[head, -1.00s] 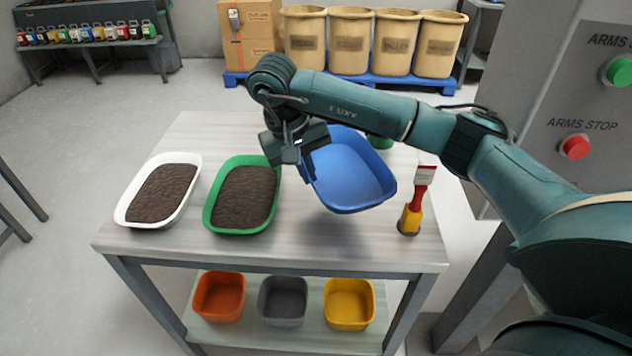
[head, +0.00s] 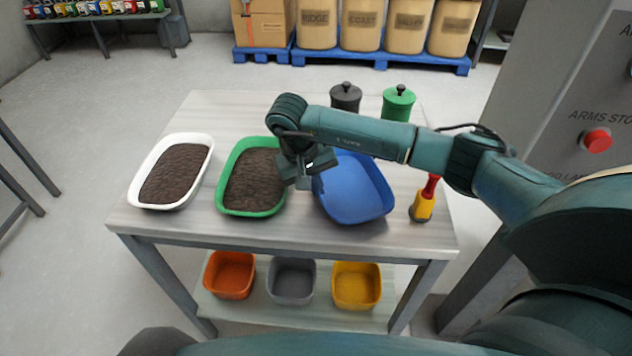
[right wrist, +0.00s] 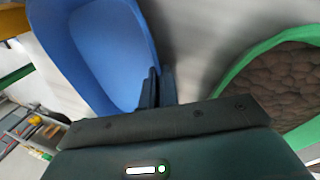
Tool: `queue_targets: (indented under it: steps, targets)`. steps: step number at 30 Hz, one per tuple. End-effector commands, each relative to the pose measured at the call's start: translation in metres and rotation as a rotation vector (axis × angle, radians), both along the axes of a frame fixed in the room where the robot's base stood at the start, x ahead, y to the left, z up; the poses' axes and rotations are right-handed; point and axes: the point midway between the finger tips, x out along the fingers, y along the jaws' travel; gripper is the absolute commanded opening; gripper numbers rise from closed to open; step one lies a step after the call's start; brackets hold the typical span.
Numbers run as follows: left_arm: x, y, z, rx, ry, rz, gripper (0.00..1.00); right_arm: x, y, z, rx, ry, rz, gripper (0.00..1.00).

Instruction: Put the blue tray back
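The blue tray (head: 356,192) is empty and stands level at the right of the table top, right of the green tray. My right gripper (head: 308,183) is at its left rim. In the right wrist view, the fingers (right wrist: 158,88) close on the rim of the blue tray (right wrist: 95,45), one on each side of the wall. The tray is at or very near table height; I cannot tell whether it touches. The forearm hides part of its far rim. My left gripper is not in view.
A green tray (head: 222,198) and a white tray (head: 205,145), both with dark soil, stand to the left. A red-and-yellow tool (head: 423,205) stands close right of the blue tray. Black (head: 346,97) and green (head: 397,103) lidded canisters stand behind. Bins sit on the lower shelf (head: 325,312).

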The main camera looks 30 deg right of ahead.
Motion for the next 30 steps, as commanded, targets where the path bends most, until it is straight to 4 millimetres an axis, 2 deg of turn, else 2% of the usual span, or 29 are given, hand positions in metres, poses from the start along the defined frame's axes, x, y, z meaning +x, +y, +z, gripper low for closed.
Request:
queue_targets:
  steps: [8,9,16,25,30]
  targets:
    - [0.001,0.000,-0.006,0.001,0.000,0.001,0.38,0.001,0.000,-0.004,0.001,-0.002,0.001,0.00]
    - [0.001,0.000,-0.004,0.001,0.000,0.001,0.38,0.001,0.000,-0.002,0.001,-0.001,0.000,0.05]
    - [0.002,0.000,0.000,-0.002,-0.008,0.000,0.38,0.000,0.000,-0.002,0.001,-0.001,0.000,0.24]
    - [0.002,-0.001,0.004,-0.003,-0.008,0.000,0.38,0.000,0.000,0.002,0.001,-0.001,0.000,0.24]
    - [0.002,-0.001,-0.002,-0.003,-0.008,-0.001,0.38,0.003,0.006,0.023,0.002,-0.007,0.003,0.24]
